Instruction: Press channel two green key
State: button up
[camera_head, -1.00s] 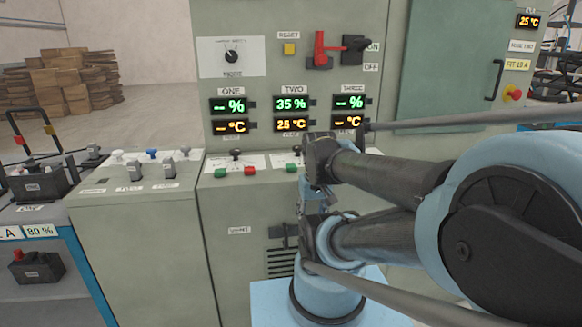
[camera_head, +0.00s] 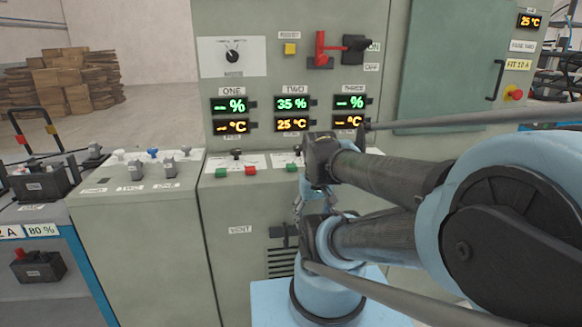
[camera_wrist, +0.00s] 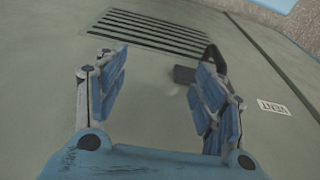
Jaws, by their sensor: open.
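The channel two green key (camera_head: 292,167) sits on the sloped desk of the grey cabinet, under the "TWO" displays (camera_head: 292,104) reading 35 % and 25 °C. My arm covers the desk just right of this key. My gripper (camera_wrist: 160,75) is open and empty in the wrist view, its blue pads spread apart and facing the cabinet front near the vent slots (camera_wrist: 150,32). In the head view it is partly hidden by my arm, below the desk's front edge. The key does not show in the wrist view.
Channel one's green key (camera_head: 222,172) and red key (camera_head: 251,170) lie left of it, with a black knob (camera_head: 237,154) behind. A dark vent handle (camera_wrist: 185,75) juts out near my right finger. A red lever (camera_head: 320,48) is on the upright panel.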

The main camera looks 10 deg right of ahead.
aim_at(290, 167)
jog(key=z, duration=0.2)
jog(key=k, duration=1.5)
jog(key=u, duration=0.2)
